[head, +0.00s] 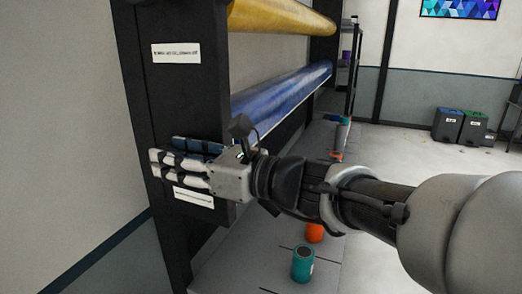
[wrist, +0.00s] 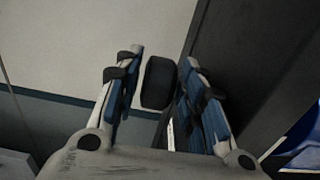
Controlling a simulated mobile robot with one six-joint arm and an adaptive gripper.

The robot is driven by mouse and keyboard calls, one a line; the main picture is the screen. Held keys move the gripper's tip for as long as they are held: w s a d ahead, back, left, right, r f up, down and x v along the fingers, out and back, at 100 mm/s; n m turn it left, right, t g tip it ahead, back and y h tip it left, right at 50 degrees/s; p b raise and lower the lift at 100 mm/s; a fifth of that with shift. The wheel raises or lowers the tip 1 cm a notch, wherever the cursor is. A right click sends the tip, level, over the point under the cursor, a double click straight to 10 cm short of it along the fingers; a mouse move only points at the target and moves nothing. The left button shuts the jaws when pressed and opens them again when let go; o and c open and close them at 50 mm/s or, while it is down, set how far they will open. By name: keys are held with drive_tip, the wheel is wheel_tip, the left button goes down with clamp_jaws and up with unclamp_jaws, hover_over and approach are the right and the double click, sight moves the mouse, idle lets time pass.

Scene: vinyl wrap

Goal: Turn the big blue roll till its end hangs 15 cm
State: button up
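The big blue roll (head: 285,92) lies level in the dark rack, below a yellow roll. Its loose end cannot be made out. A corner of blue also shows at the right edge of the wrist view (wrist: 303,145). My gripper (head: 165,153) is at the outer side of the rack's near post, beside the blue roll's near end. In the wrist view, its fingers (wrist: 160,58) are apart, with a black knob (wrist: 158,83) between them. The knob is close to the right finger, with a gap to the left one. Contact cannot be told. The knob is hidden in the head view.
The yellow roll (head: 283,17) is above. The near post (head: 165,85) stands right beside my fingers. A teal cylinder (head: 303,264) and an orange one (head: 315,232) stand on the grey surface below my arm. Bins (head: 463,125) stand far right. Open floor lies right.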

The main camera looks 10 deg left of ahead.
drive_tip(key=shift+x, duration=1.4)
drive_tip(key=shift+c, duration=0.2)
drive_tip(key=c, duration=0.7)
drive_tip(key=shift+c, duration=0.2)
drive_tip(key=shift+r+p, duration=0.2)
drive_tip(key=shift+p, duration=0.7)
